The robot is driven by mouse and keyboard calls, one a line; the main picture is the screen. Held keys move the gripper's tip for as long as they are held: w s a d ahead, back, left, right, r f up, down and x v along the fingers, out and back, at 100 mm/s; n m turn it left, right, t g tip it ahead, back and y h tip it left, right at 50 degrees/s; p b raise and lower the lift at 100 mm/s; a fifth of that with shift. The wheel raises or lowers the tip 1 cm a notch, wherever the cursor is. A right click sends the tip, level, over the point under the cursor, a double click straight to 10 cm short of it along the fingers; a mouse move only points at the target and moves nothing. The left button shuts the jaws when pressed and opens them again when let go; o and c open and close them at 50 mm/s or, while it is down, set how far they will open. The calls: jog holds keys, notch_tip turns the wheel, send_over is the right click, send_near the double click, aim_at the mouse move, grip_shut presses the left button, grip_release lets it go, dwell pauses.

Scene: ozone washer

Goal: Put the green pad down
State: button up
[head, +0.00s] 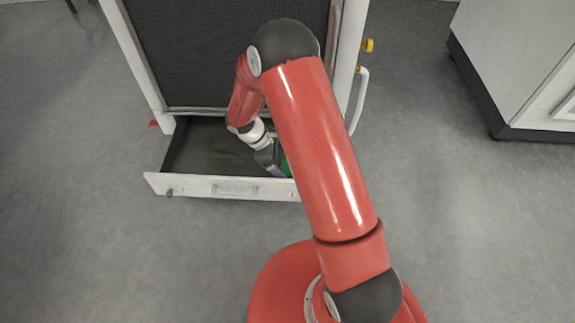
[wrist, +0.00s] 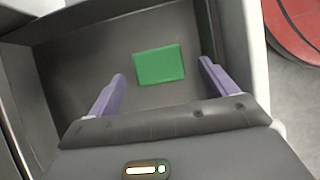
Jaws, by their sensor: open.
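The green pad (wrist: 160,64) is a flat rectangle lying on the floor of the open drawer, seen in the wrist view. In the head view only a small part of the green pad (head: 286,167) shows beside my gripper; my arm hides the rest. My gripper (wrist: 162,72) is open, with its two purple fingers apart on either side of the pad's near end. The fingers do not appear to touch the pad. In the head view my gripper (head: 276,171) reaches down into the right part of the drawer (head: 215,186).
The drawer is pulled out at the bottom of a white-framed cabinet (head: 140,60) with a dark mesh front. A yellow knob (head: 368,45) and white handle (head: 361,100) sit on its right side. Another white cabinet (head: 515,60) stands far right. Grey floor is clear left.

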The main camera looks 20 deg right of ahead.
notch_tip(320, 180, up, 17)
jog(key=s+a+m+t+y+p, duration=0.1)
jog(key=a+m, duration=0.1)
jog(key=m, duration=0.1)
jog(key=s+d+r+m+t+y, duration=0.2)
jog(key=s+r+m, duration=0.3)
jog(key=s+r, duration=0.4)
jog(key=s+d+r+m+t+y, duration=0.2)
jog(key=s+r+m+t, duration=0.2)
jog(key=s, duration=0.9)
notch_tip(320, 180, up, 5)
jog(key=shift+f+m+y, duration=0.15)
jog(key=shift+m+y, duration=0.25)
jog(key=shift+m, duration=0.8)
notch_tip(320, 180, up, 9)
jog(key=p, duration=0.9)
